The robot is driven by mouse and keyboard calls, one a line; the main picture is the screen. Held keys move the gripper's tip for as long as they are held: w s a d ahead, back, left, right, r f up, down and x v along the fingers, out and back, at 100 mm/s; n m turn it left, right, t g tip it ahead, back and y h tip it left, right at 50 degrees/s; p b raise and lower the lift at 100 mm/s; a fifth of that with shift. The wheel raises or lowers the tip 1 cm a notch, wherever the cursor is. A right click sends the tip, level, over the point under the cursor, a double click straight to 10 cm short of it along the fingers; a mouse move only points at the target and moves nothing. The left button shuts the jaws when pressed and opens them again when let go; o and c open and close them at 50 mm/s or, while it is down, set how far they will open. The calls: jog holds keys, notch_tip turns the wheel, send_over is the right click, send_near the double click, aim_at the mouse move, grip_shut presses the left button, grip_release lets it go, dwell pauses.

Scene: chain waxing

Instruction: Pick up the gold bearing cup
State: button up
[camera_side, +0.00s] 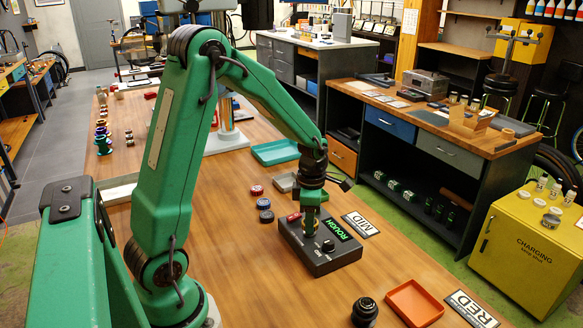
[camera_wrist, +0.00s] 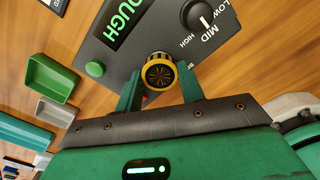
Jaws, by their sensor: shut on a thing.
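In the wrist view a round cup with a black face and a gold rim, the gold bearing cup (camera_wrist: 159,74), sits between the two green fingers of my gripper (camera_wrist: 160,82). The fingers are shut on its sides. In the side view my gripper (camera_side: 311,222) points down over the dark control box (camera_side: 318,262), whose display reads ROUGH. The cup is not clear there, being hidden by the fingers or too small. I cannot tell whether it touches the box. A bit of red shows beside it in the wrist view.
The control box carries a knob (camera_wrist: 197,17) and a green button (camera_wrist: 95,69). Several cups, including a red one (camera_side: 257,190), stand to its left. A grey tray (camera_side: 283,183) and teal tray (camera_side: 275,152) lie behind. An orange tray (camera_side: 415,302) and black jar (camera_side: 365,311) are in front.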

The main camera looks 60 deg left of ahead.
jog(key=shift+r, duration=0.15)
jog(key=shift+r, duration=0.6)
notch_tip(320, 180, up, 2)
jog(key=shift+r, duration=0.15)
jog(key=s+d+r, duration=0.3)
jog(key=d+r, duration=0.4)
jog(key=d, duration=0.4)
jog(key=shift+d, duration=0.15)
dwell(0.3)
